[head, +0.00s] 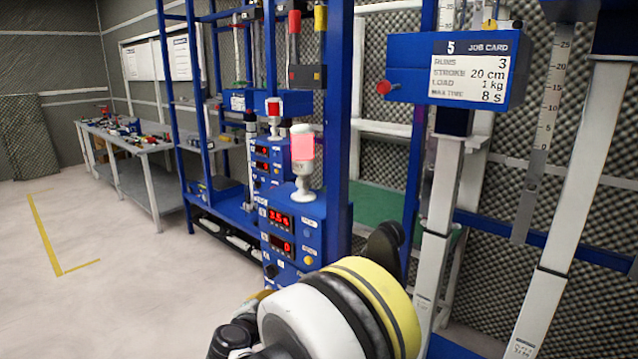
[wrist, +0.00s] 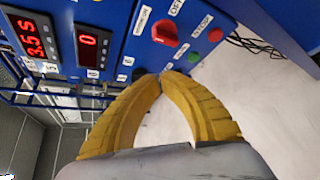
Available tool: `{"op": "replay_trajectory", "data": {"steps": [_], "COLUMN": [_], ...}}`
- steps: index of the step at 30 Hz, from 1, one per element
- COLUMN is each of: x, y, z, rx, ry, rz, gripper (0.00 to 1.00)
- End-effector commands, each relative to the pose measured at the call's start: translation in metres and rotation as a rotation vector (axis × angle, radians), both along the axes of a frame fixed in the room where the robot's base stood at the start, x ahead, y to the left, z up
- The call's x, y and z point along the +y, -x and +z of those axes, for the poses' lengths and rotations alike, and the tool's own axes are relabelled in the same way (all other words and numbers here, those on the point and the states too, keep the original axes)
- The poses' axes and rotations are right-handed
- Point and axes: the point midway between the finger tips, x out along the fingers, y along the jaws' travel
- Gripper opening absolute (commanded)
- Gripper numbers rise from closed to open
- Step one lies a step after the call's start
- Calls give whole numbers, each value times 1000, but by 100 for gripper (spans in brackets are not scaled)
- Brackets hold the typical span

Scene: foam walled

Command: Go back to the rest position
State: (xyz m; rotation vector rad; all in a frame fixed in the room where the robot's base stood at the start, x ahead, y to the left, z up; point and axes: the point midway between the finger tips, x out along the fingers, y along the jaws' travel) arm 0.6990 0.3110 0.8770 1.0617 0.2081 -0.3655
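My gripper (wrist: 161,76) shows in the wrist view as two curved yellow fingers with their tips together and nothing seen between them. The tips are in front of the lower edge of a blue control panel (wrist: 120,45), close to a red rotary switch (wrist: 166,32) and a green button (wrist: 194,58). Whether they touch the panel I cannot tell.
The blue control box (head: 290,235) reads 3.5 s and 0. Blue frame posts (head: 335,130) and a job card box (head: 450,70) stand close by. A white slanted post (head: 575,200) is at the right. A bench (head: 130,150) stands at the back left. The left floor (head: 130,280) is clear.

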Motion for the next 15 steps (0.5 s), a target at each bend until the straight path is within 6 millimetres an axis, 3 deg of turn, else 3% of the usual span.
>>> {"op": "replay_trajectory", "data": {"steps": [4, 8, 15], "x": [-74, -137, -235], "y": [9, 36, 121], "z": [49, 84, 124], "rx": [68, 119, 179], "ry": [-213, -428, -825], "rz": [-140, -281, -553], "gripper": [0, 0, 0]}}
